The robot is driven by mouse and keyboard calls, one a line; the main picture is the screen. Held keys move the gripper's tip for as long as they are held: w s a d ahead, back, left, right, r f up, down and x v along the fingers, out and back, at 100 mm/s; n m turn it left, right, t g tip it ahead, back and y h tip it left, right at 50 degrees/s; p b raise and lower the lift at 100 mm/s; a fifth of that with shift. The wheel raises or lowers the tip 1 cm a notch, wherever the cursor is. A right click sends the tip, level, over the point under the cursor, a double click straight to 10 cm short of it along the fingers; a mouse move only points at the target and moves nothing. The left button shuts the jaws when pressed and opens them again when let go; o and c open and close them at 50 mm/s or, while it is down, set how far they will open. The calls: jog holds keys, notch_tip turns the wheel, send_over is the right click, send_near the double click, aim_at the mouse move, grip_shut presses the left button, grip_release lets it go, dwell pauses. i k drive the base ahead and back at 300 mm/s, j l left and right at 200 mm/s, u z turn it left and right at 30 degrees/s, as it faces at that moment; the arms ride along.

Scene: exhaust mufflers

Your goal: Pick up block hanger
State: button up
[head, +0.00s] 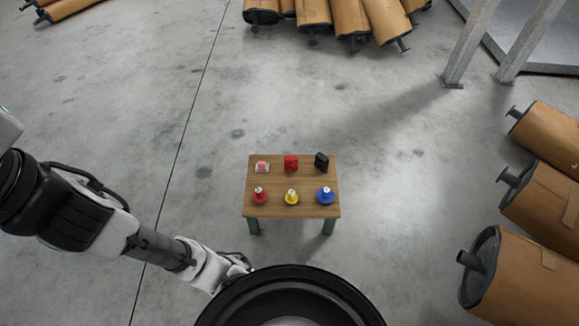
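Several small objects stand in two rows on a small wooden table (318,211). In the back row are a pink-and-white piece (262,167), a red block-shaped piece (291,163) and a black block-shaped piece (321,161). In the front row are a red piece (259,197), a yellow piece (291,198) and a blue piece (326,196), each round with a pale top. I cannot tell which is the block hanger. My gripper (241,263) is at the lower left, below the table's near left corner and apart from the objects. Its fingers are too small and dark to read.
Large brown-wrapped mufflers lie at the right (530,277) and at the top (313,12); others lie at the top left (62,9). Grey metal posts (471,42) stand at the upper right. The concrete floor around the table is clear.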

aim_at(291, 162)
jog(key=i+j+z, duration=0.2)
jog(key=i+j, duration=0.2)
jog(key=i, duration=0.25)
jog(key=i+j+z, duration=0.15)
jog(key=i+j, duration=0.3)
jog(key=i, duration=0.2)
